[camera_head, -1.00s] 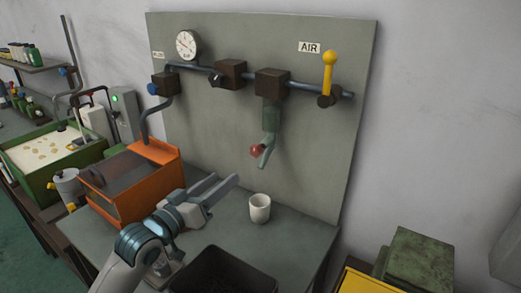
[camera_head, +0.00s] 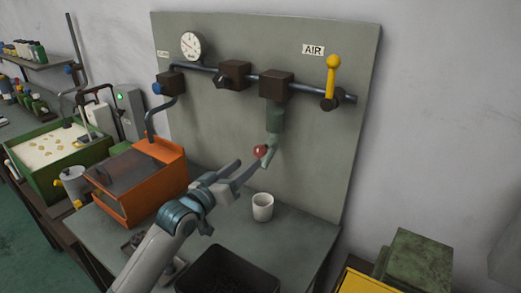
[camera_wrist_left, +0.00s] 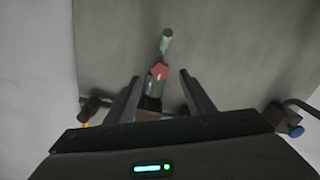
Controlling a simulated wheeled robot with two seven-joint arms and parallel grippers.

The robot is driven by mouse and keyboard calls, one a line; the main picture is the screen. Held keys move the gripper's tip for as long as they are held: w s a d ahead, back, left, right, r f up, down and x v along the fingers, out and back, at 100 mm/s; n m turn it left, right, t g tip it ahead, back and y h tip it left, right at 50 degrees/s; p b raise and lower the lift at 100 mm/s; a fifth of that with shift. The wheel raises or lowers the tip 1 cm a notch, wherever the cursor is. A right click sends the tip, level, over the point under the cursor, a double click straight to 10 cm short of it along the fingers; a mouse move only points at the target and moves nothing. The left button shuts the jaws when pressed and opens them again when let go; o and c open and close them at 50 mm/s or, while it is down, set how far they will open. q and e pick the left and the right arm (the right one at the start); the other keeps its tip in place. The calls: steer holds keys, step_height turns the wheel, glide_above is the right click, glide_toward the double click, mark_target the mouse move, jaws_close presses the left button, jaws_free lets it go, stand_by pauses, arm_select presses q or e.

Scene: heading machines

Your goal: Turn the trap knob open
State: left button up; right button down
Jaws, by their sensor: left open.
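The trap knob (camera_head: 261,151) is a small red knob on the lower part of the green trap (camera_head: 275,118), which hangs below a brown block on the pipe. In the left wrist view the red knob (camera_wrist_left: 159,71) shows between and just beyond my fingertips. My left gripper (camera_head: 248,166) is open and empty, just left of and below the knob in the head view. Both fingers also show in the left wrist view (camera_wrist_left: 159,78), spread to either side. I cannot tell exactly how far the fingertips are from the knob. My right gripper is not in view.
A white cup (camera_head: 263,212) stands on the bench below the trap. A black bin (camera_head: 207,262) is at the front and an orange tray (camera_head: 165,153) at the left. A yellow lever (camera_head: 332,75) and a gauge (camera_head: 191,45) are on the panel (camera_head: 310,165).

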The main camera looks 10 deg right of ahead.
mark_target(258, 155)
arm_select(q)
steer(key=p+x, duration=0.2)
steer(key=x, duration=0.7)
steer(key=shift+f, duration=0.1)
steer(key=c, duration=1.1)
